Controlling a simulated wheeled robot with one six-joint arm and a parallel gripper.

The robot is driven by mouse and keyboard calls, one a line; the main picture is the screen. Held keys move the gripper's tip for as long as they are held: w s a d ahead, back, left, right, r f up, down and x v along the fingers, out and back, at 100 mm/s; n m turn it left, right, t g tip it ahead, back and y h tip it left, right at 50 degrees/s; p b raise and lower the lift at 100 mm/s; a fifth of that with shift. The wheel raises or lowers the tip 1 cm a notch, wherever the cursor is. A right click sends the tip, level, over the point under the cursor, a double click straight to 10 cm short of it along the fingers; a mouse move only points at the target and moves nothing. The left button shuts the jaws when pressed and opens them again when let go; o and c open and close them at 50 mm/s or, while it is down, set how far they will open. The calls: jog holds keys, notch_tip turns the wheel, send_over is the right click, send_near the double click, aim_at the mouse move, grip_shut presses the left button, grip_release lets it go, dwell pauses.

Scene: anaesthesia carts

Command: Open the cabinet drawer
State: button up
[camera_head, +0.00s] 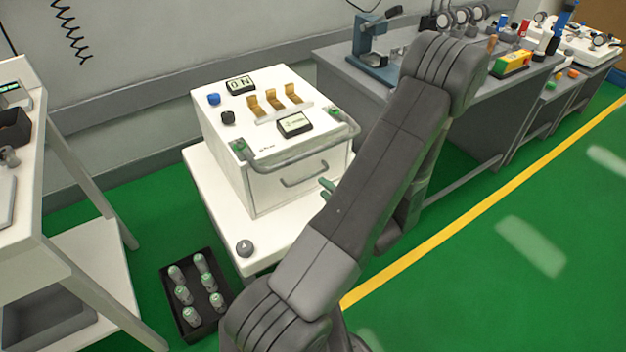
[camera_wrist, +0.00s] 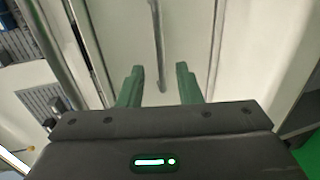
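The white cabinet (camera_head: 265,190) stands on a white cart. Its drawer front faces me, flush with the cabinet, with a grey bar handle (camera_head: 304,178). In the wrist view the handle (camera_wrist: 158,45) runs up the picture, its lower end between my finger tips. My gripper (camera_head: 327,185) is just right of the handle in the head view, mostly hidden behind my arm. In the wrist view my gripper (camera_wrist: 160,68) has its two green fingers apart and nothing clamped. I cannot tell whether the handle lies between the fingers in depth.
A grey rail (camera_head: 300,152) runs along the cabinet's top front edge, above the drawer. A black tray (camera_head: 170,300) of several small bottles is on the floor at lower left. A white shelf (camera_head: 85,265) stands left, a grey bench (camera_head: 340,62) behind right. Green floor at right is clear.

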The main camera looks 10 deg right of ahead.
aim_at(311, 177)
jog(key=x, duration=0.7)
jog(key=shift+b, duration=0.3)
grip_shut()
